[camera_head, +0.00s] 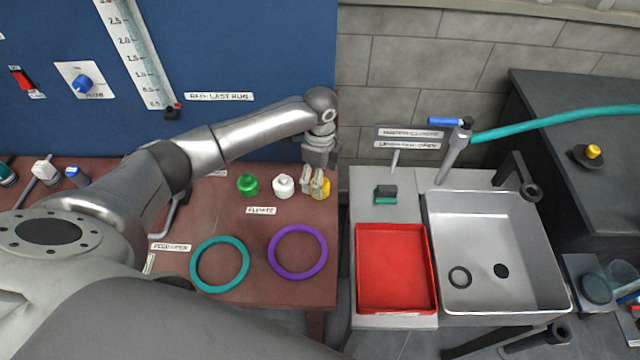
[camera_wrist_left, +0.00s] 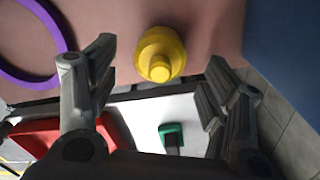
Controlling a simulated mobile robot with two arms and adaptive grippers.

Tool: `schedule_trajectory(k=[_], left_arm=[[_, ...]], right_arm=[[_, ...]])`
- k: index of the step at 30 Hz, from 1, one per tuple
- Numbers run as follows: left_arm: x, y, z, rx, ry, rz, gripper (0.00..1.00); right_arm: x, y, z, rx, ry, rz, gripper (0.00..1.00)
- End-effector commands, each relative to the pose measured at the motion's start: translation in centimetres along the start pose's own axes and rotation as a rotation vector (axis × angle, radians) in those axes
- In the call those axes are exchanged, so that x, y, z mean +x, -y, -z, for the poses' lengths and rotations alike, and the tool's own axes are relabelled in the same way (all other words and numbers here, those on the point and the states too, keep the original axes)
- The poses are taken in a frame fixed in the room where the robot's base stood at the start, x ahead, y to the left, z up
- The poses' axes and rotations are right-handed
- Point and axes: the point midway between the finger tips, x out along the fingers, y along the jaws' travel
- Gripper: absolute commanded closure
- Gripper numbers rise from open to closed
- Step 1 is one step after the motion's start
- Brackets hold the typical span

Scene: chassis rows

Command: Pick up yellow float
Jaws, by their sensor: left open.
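The yellow float (camera_head: 325,188) stands on the reddish-brown table near its right edge, beside a white float (camera_head: 283,186) and a green float (camera_head: 247,184). My left gripper (camera_head: 316,180) is over the yellow float and partly covers it in the head view. In the left wrist view the yellow float (camera_wrist_left: 160,54) shows between and beyond the two open fingers of my left gripper (camera_wrist_left: 158,85), with space on both sides. Nothing is held. My right gripper is not in view.
A purple ring (camera_head: 297,252) and a teal ring (camera_head: 219,264) lie on the table in front of the floats. A red tray (camera_head: 394,268) and a metal sink (camera_head: 490,215) are on the right, past a gap. A blue panel (camera_head: 240,60) rises behind the table.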

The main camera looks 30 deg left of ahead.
Motion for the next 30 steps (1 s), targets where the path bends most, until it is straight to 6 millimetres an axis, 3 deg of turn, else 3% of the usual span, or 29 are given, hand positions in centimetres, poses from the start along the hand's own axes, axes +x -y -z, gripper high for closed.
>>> schedule_trajectory(k=[6, 13, 24, 30], left_arm=[[2.3, 0.0, 0.0, 0.000, 0.001, 0.000, 0.28], [2.4, 0.0, 0.0, 0.001, 0.000, 0.002, 0.28], [2.4, 0.0, -0.1, 0.000, 0.001, 0.002, 0.76], [2.3, 0.0, -0.1, 0.000, 0.001, 0.002, 0.76]], right_arm=[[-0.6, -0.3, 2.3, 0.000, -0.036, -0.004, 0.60], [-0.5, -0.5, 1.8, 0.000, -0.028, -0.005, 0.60], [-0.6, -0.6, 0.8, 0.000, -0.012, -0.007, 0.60], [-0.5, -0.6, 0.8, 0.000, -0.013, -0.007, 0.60]])
